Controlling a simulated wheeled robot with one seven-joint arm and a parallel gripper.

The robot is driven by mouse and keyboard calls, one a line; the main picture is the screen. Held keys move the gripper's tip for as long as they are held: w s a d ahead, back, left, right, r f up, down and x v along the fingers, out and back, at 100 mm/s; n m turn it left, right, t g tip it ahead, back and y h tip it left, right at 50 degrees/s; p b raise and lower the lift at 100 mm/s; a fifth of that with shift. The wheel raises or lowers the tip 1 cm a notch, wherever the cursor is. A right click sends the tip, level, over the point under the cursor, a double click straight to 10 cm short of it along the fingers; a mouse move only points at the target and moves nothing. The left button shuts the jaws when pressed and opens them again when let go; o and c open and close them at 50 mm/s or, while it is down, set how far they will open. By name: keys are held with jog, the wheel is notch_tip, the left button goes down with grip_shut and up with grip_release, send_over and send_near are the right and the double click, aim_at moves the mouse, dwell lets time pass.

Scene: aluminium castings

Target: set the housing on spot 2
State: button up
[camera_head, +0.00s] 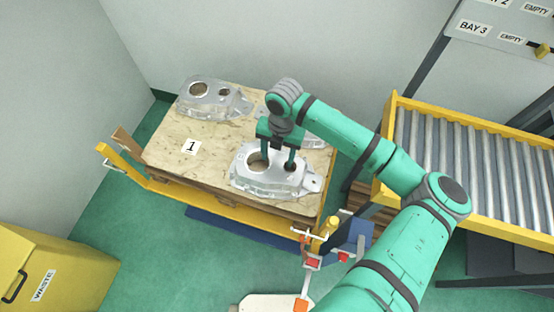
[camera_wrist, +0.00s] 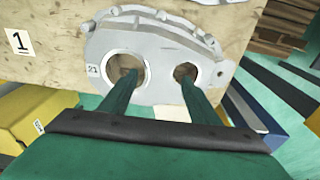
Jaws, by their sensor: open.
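Three silvery cast housings lie on a plywood-topped pallet (camera_head: 165,150). One housing (camera_head: 262,182) is at the front right; one (camera_head: 212,100) is at the back left; another (camera_head: 312,140) is at the back right, partly hidden by my arm. My gripper (camera_head: 276,165) points down over the front-right housing, fingers apart. In the wrist view, the fingertips (camera_wrist: 156,76) show at the two round bores of this housing (camera_wrist: 155,45), which bears a small "21" label. I cannot tell how deep they reach. A "1" marker (camera_head: 191,147) lies on the board; no "2" spot marker is visible there.
A yellow-framed roller conveyor (camera_head: 470,165) stands on the right. A yellow waste bin (camera_head: 45,275) is at the lower left. Walls close in behind the pallet. A grey panel with bay labels (camera_head: 500,35) is at the upper right. Bare board surrounds the "1" marker.

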aim_at(279, 161)
notch_tip(279, 161, up, 9)
jog(key=shift+w+d, duration=0.3)
jog(key=shift+w, duration=0.1)
